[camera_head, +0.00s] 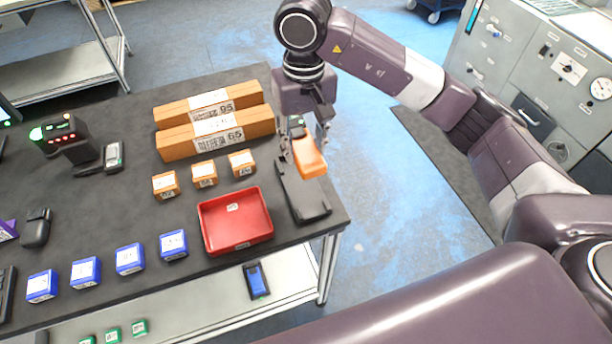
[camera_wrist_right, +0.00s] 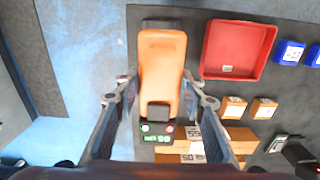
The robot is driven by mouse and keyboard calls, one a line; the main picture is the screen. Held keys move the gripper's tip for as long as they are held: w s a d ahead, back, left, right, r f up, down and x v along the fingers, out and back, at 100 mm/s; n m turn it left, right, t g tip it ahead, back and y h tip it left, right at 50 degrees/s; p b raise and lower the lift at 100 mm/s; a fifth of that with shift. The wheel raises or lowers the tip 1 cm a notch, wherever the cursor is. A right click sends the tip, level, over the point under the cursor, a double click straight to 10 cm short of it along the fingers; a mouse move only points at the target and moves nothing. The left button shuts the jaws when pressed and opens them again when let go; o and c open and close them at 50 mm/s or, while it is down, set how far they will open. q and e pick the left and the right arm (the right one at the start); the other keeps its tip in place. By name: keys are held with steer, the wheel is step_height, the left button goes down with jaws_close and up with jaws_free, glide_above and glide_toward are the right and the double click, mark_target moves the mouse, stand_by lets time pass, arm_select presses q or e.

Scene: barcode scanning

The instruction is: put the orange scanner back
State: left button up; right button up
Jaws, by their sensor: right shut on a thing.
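The orange scanner (camera_head: 311,160) is held between the fingers of my right gripper (camera_head: 304,148) near the table's right edge. In the right wrist view the scanner (camera_wrist_right: 160,70) lies lengthwise between the two fingers (camera_wrist_right: 161,92), with its dark end and small green display towards the gripper. A long black holder (camera_head: 307,203) lies on the table beneath and in front of the scanner, next to the red tray. The scanner appears to be over the holder's far part; I cannot tell whether they touch. My left gripper is not in view.
The red tray (camera_head: 210,243) sits left of the holder. Several small orange boxes (camera_head: 204,175) and two long cartons (camera_head: 180,142) stand behind it. Blue boxes (camera_head: 130,259) line the front. A black device (camera_head: 66,140) stands at left. Open floor (camera_head: 400,180) lies right of the table.

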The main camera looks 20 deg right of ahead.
step_height(320, 180, down, 11)
steer(key=p, duration=0.3)
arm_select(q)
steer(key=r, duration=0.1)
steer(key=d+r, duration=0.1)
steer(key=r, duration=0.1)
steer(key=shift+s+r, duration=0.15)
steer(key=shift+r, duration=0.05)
arm_select(e)
steer(key=shift+f, duration=0.1)
steer(key=shift+f+b, duration=0.65)
steer(key=shift+b, duration=0.3)
steer(key=o, duration=1.4)
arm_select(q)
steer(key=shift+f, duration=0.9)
arm_select(e)
steer(key=shift+s, duration=0.1)
steer(key=shift+r, duration=0.1)
